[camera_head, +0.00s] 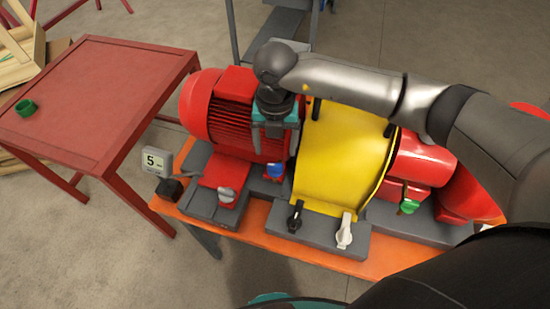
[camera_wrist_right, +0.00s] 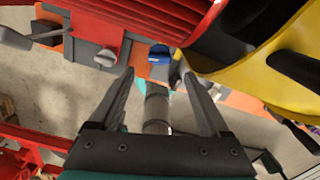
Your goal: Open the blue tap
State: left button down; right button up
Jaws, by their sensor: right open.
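The blue tap (camera_head: 274,171) sits on a small grey block at the front of the skid, below the red motor and left of the yellow guard. My right gripper (camera_head: 275,128) is above and behind it, in front of the motor, with its fingers mostly hidden in the head view. In the right wrist view the gripper (camera_wrist_right: 157,78) is open and empty. The blue tap (camera_wrist_right: 159,54) shows beyond the fingertips, roughly centred between them and apart from both. My left gripper is not in view.
A grey tap (camera_head: 227,196) is close left of the blue one. Black (camera_head: 295,215), white (camera_head: 344,231) and green (camera_head: 408,205) taps are to the right. The yellow guard (camera_head: 340,150) rises close beside my gripper.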

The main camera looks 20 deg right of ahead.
aim_at(275, 165)
notch_tip(275, 165, down, 7)
jog(key=shift+f, duration=0.1)
dwell(0.3)
grip_shut()
dwell(0.5)
